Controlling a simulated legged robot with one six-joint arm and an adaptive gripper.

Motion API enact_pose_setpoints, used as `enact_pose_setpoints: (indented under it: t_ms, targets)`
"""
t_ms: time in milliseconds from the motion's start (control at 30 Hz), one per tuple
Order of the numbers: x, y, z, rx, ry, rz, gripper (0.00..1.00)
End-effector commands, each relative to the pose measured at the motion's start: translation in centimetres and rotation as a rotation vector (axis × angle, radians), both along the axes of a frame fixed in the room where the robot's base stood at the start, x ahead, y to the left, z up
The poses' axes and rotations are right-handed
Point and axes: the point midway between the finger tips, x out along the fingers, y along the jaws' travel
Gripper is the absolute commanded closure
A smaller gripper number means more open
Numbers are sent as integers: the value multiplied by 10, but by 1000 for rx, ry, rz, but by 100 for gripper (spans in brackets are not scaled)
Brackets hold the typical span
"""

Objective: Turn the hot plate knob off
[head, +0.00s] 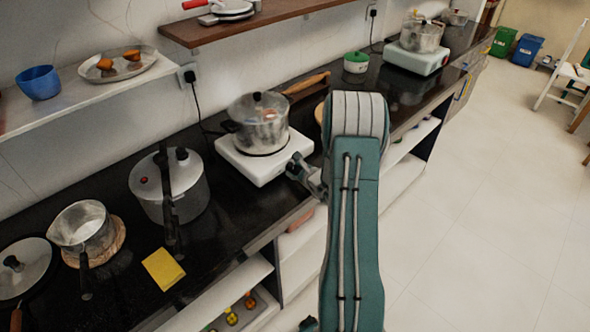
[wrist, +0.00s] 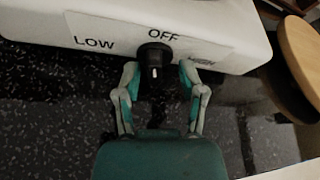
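The white hot plate (head: 258,172) stands on the black counter with a lidded metal pot (head: 262,130) on it. In the wrist view the hot plate's front (wrist: 105,27) carries the labels LOW and OFF, and a third label is partly hidden by a finger. The black knob (wrist: 154,58) sits under OFF and shows a short white mark on its lower front face. My gripper (wrist: 158,72) has one finger on each side of the knob, with small gaps showing.
A round wooden board (wrist: 292,65) is right of the hot plate. Another hot plate (head: 418,62) stands farther along.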

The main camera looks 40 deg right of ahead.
Motion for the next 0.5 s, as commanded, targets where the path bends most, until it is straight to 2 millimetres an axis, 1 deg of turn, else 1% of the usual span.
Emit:
enact_pose_setpoints:
  t_ms: [33, 67, 100, 167, 500]
  targets:
    - [0, 1, 0, -1, 0, 1, 49]
    - [0, 1, 0, -1, 0, 1, 56]
    - [0, 1, 1, -1, -1, 1, 74]
    - [0, 2, 1, -3, -1, 1, 100]
    - [2, 2, 3, -2, -7, 7, 100]
